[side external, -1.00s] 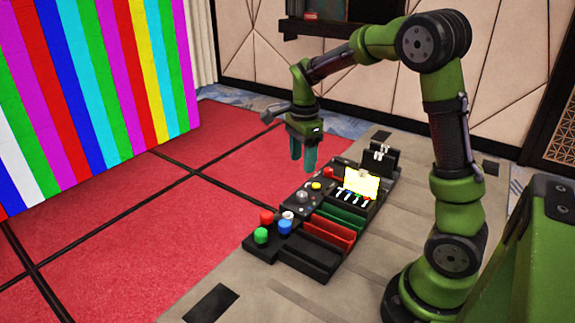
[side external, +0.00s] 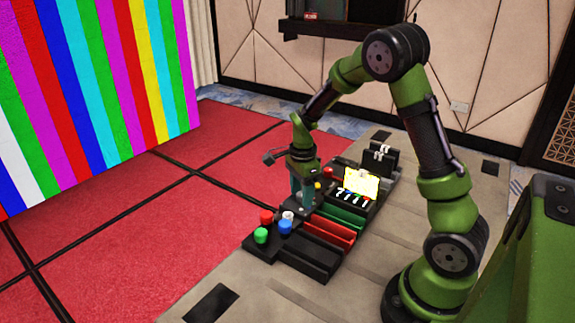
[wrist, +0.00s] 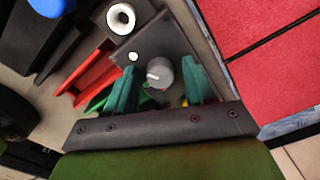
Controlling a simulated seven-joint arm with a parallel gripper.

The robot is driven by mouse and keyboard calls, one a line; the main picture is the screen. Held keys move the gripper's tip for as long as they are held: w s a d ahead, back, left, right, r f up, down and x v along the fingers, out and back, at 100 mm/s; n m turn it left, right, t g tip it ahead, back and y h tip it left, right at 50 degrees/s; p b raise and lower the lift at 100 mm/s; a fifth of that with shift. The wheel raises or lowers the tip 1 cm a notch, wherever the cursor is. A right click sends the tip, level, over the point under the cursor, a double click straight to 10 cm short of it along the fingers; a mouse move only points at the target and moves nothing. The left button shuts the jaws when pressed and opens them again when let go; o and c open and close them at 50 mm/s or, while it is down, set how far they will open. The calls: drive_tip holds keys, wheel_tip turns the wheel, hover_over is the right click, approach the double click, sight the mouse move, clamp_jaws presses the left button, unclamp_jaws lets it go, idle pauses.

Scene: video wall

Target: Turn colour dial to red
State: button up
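The grey dial (wrist: 160,72) with a pale pointer line shows in the wrist view, on a black panel (wrist: 150,40). My gripper (wrist: 160,85) is open, with one teal finger on either side of the dial and a gap to each. In the side view my gripper (side external: 302,200) points down, low over the panel, and hides the dial. I cannot tell whether the fingertips reach down beside the dial or are still above it. A white dot (wrist: 133,57) lies on the panel to the left of the dial.
Red (side external: 266,217), green (side external: 261,236), blue (side external: 285,227) and white (side external: 288,215) knobs stand at the panel's near end. Red (side external: 331,231) and green (side external: 340,216) troughs and a lit yellow screen (side external: 361,184) lie to the right. A striped video wall (side external: 90,90) stands at left.

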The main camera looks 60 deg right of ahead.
drive_tip(key=c, duration=0.9)
drive_tip(key=shift+n, duration=0.3)
drive_tip(key=n, duration=0.4)
drive_tip(key=shift+n, duration=0.3)
drive_tip(key=n, duration=0.4)
drive_tip(key=shift+s+n, duration=0.1)
drive_tip(key=shift+n, duration=0.2)
drive_tip(key=n, duration=0.3)
drive_tip(key=shift+n, duration=0.3)
drive_tip(key=n, duration=0.3)
drive_tip(key=shift+n, duration=0.3)
drive_tip(key=n, duration=0.6)
drive_tip(key=shift+n, duration=0.3)
